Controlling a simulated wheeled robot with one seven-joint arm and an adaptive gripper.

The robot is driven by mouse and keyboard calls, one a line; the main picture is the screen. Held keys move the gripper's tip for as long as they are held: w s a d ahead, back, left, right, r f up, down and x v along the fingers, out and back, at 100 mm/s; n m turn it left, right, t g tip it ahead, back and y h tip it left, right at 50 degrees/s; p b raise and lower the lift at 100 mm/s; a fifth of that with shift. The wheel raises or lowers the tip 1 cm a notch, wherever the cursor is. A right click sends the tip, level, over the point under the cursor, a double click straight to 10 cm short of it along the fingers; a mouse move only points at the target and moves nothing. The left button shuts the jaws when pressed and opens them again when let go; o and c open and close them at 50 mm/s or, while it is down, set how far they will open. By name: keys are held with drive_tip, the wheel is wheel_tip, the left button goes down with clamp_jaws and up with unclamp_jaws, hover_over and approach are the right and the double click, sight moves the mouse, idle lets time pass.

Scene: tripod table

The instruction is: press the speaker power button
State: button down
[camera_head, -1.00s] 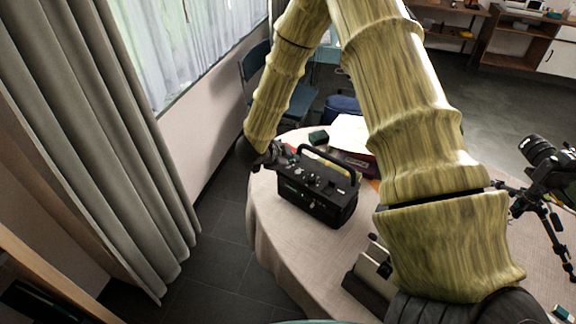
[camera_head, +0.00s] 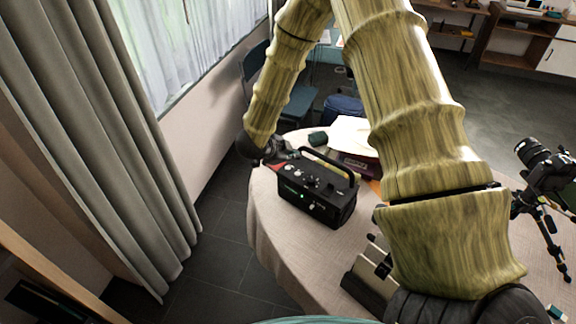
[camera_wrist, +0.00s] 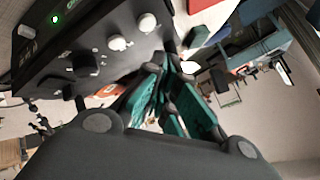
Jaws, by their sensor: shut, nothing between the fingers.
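The black speaker (camera_head: 318,205) stands upright on the round table, with a carrying handle along its top and knobs on its panel. In the wrist view the speaker (camera_wrist: 110,58) fills the upper left, with pale knobs, a dark knob and a lit green light. A small green light also shows on its front in the head view. I cannot tell which control is the power button. My gripper (camera_head: 284,157) is at the speaker's far left end. Its teal fingers (camera_wrist: 164,72) are shut and empty, close beside the speaker's panel edge; contact cannot be told.
The cloth-covered table (camera_head: 275,235) has bare room in front of the speaker. Papers (camera_head: 350,132) and a box lie behind it. A camera on a tripod (camera_head: 545,170) stands at the right. A grey curtain (camera_head: 110,130) hangs at the left. My arm hides part of the table.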

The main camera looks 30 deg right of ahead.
sight(290, 171)
wheel_tip(290, 171, up, 3)
drive_tip(key=shift+p, duration=0.9)
